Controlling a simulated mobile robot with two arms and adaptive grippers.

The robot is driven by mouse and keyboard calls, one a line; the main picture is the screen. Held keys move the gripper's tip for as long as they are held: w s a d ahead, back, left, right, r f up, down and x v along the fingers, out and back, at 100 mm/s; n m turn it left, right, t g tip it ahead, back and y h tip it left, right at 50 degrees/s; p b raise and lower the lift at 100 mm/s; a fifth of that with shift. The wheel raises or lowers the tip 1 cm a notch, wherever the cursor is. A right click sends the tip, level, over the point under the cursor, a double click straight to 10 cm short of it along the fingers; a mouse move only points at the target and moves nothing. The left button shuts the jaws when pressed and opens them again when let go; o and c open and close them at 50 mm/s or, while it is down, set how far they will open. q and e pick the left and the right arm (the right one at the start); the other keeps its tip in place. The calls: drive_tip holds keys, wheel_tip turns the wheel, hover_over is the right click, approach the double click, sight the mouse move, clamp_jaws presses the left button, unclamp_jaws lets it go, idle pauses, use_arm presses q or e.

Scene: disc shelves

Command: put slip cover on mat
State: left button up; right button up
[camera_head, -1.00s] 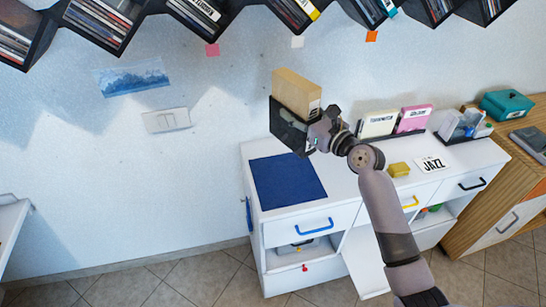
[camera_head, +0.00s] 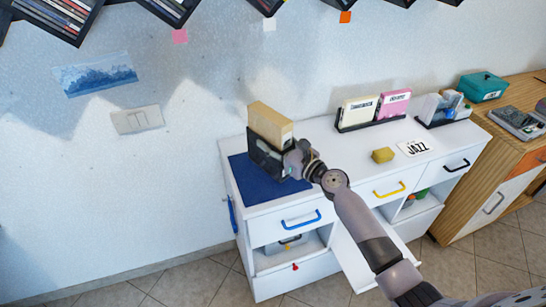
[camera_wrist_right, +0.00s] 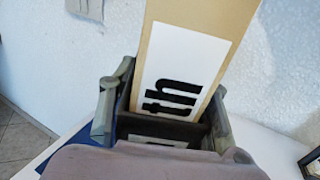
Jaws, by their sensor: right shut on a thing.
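The slip cover is a tan, box-like sleeve (camera_head: 270,123) with a white label and dark lettering. It also shows in the right wrist view (camera_wrist_right: 228,25), standing up out of a dark holder (camera_head: 262,157). My right gripper (camera_head: 282,160) is shut on the slip cover and dark holder together; its fingers flank them in the wrist view (camera_wrist_right: 165,110). The blue mat (camera_head: 250,183) lies on the left end of the white cabinet top, partly hidden behind the held things. They appear over or at the mat; I cannot tell whether they touch it. My left gripper is not in view.
On the cabinet top (camera_head: 340,155) are a yellow block (camera_head: 383,155), a JAZZ card (camera_head: 415,147), and a rack with a cream sleeve (camera_head: 359,111) and a pink sleeve (camera_head: 395,103). A door below hangs open. Disc shelves (camera_head: 60,15) are on the wall above.

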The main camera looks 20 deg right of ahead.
drive_tip(key=shift+f+b, duration=0.9)
drive_tip(key=shift+f, duration=1.05)
drive_tip(key=shift+f, duration=0.15)
drive_tip(key=o, duration=1.5)
drive_tip(key=shift+r, duration=0.2)
drive_tip(key=v, duration=1.2)
drive_tip(key=shift+b, duration=0.45)
